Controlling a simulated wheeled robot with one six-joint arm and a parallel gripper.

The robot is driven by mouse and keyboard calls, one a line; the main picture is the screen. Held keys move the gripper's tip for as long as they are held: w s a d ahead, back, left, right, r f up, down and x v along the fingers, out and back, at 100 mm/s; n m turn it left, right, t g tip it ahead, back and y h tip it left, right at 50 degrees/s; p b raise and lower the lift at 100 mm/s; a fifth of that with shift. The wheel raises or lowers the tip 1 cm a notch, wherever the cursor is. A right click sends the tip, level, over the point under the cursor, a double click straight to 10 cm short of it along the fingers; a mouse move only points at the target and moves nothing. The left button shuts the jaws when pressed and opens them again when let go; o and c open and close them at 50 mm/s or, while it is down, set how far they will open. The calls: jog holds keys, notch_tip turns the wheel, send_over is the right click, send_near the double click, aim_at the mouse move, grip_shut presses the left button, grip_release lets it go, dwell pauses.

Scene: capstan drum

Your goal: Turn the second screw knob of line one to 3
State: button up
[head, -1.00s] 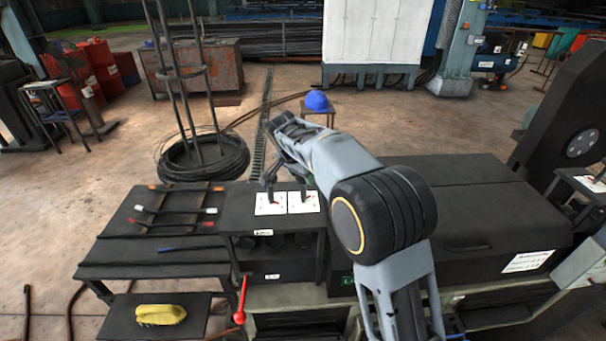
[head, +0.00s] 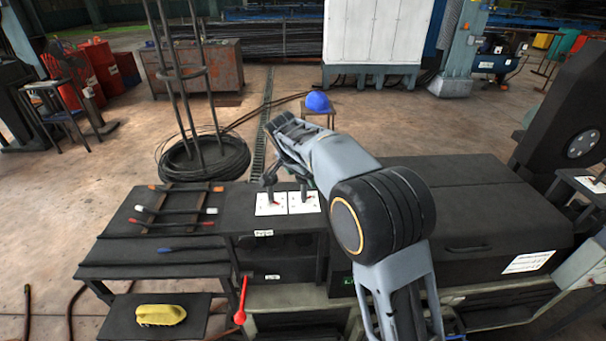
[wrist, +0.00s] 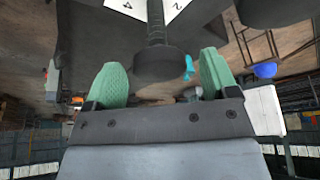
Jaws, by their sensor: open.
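Two white dial plates lie side by side on the black box top in the head view: the left plate (head: 270,203) and the right plate (head: 303,202). Each has a dark knob with a red mark. My gripper (head: 287,182) is over these plates, its fingers mostly hidden in the head view. In the wrist view my gripper (wrist: 160,88) has its green fingers apart, one on each side of a dark round knob (wrist: 160,64) on a ribbed stem. A white plate (wrist: 150,8) with the numbers 4 and 2 shows behind the stem. I cannot tell whether the fingers touch the knob.
A black bench (head: 120,255) with several rods stands left of the dials. A red-handled lever (head: 241,300) rises in front. A large black housing (head: 470,210) is at the right. A blue helmet (head: 317,101) sits on a stool behind.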

jog(key=v, duration=1.4)
jog(key=s+d+f+n+y, duration=0.2)
jog(key=s+f+n, duration=0.3)
jog(key=f+n, duration=0.35)
jog(key=s+d+f, duration=0.2)
jog(key=s+d, duration=0.5)
jog(key=s, duration=0.2)
jog(key=s+d+f+y, duration=0.1)
jog(key=s+d+f, duration=0.2)
jog(key=s+d, duration=0.4)
jog(key=s, duration=0.3)
jog(key=shift+s+f+n+t, duration=0.15)
jog(key=shift+s+n+t, duration=0.05)
jog(key=shift+n+t, duration=0.15)
